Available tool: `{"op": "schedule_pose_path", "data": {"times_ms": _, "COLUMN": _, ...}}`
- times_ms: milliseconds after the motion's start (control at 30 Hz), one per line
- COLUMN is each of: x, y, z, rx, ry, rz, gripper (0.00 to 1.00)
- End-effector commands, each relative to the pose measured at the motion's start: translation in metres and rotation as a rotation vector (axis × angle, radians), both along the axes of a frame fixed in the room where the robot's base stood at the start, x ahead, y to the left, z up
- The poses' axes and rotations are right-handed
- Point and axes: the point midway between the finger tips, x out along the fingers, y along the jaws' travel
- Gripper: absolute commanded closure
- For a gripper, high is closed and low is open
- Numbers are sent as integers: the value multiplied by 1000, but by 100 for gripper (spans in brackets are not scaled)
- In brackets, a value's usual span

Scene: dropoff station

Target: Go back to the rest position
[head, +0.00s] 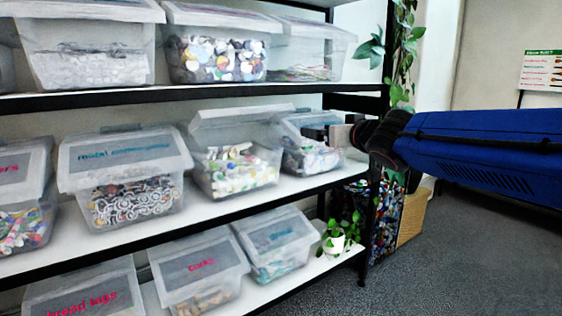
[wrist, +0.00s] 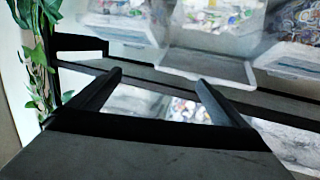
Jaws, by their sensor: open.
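My gripper (head: 328,133) reaches in from the right in the head view, at the end of my blue arm. Its tip is in front of the rightmost clear bin (head: 308,155) on the middle shelf and partly covers it. In the wrist view my gripper (wrist: 155,82) shows two dark fingers spread apart with nothing held between them. Behind the fingers are clear bins with mixed small items and a shelf edge. I cannot tell whether the gripper touches the bin or the shelf.
The black-framed shelf (head: 200,222) holds several lidded bins, such as the corks bin (head: 200,268). A hanging plant (head: 398,60) and a black upright stand near my arm. A small potted plant (head: 337,240) sits low. Grey carpet (head: 470,250) is open at right.

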Motion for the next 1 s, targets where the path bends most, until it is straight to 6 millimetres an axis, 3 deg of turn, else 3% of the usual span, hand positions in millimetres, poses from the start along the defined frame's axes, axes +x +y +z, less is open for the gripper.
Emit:
{"op": "schedule_pose_path", "data": {"times_ms": 33, "x": -14, "y": -26, "z": -15, "rx": -13, "ry": 38, "rz": -65, "gripper": 3}}
{"op": "schedule_pose_path", "data": {"times_ms": 200, "x": -64, "y": -95, "z": -77, "rx": -68, "ry": 206, "rz": -238, "gripper": 3}}
{"op": "schedule_pose_path", "data": {"times_ms": 433, "x": -154, "y": -153, "z": -170, "rx": -122, "ry": 481, "rz": -365, "gripper": 3}}
{"op": "schedule_pose_path", "data": {"times_ms": 600, "x": -231, "y": -169, "z": -238, "rx": -145, "ry": 701, "rz": -379, "gripper": 3}}
{"op": "schedule_pose_path", "data": {"times_ms": 800, "x": -311, "y": -164, "z": -300, "rx": -150, "ry": 919, "rz": -326, "gripper": 3}}
{"op": "schedule_pose_path", "data": {"times_ms": 1000, "x": -350, "y": -155, "z": -326, "rx": -144, "ry": 1021, "rz": -275, "gripper": 3}}
